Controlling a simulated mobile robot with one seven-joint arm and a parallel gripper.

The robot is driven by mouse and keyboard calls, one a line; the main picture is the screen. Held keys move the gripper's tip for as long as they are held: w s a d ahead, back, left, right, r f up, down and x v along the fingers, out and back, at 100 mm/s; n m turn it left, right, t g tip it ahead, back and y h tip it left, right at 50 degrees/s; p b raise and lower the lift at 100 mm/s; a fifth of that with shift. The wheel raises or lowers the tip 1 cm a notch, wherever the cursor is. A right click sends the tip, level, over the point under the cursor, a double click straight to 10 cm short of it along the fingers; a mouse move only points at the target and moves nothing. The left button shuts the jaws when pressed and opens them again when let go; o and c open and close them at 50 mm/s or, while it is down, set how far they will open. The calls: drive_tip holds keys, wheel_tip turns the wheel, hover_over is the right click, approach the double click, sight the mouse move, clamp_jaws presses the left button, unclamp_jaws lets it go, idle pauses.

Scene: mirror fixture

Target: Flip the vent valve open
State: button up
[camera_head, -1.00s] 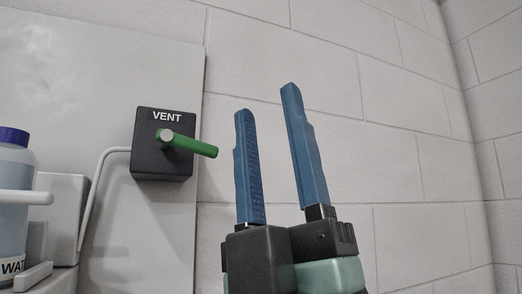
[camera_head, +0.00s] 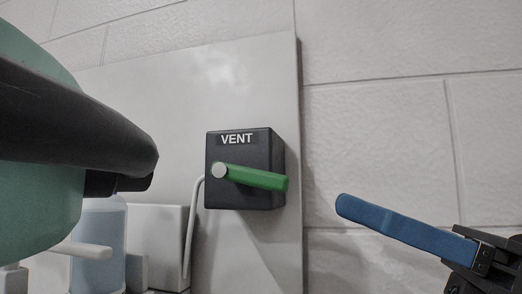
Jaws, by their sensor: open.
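The vent valve is a black box (camera_head: 240,195) labelled VENT, fixed on a pale grey panel, with a green lever (camera_head: 258,179) on a round silver pivot. The lever points right and slightly down, its end past the box's right edge. My gripper (camera_head: 352,210) comes in from the lower right, its blue finger pointing left and slightly up. Its tip is right of and a little below the lever's end, with a gap between them in the picture. The fingers appear nearly side-on, so only one shows clearly. Nothing is seen held; the jaws are open.
A bottle (camera_head: 98,245) of pale blue liquid stands at lower left beside a grey box (camera_head: 157,235). A thin white tube (camera_head: 190,225) runs down from the valve's left. My teal and black arm part blocks the upper left. White block wall lies right of the panel.

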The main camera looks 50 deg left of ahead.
sight(239, 163)
drive_tip(key=p+x, duration=0.5)
drive_tip(key=x, duration=0.6)
drive_tip(key=shift+s+r+p, duration=0.2)
drive_tip(key=shift+r+p, duration=0.05)
drive_tip(key=shift+p, duration=0.05)
drive_tip(key=shift+s+a+r, duration=0.1)
drive_tip(key=shift+s+a, duration=0.2)
drive_tip(key=shift+a, duration=0.25)
clamp_jaws()
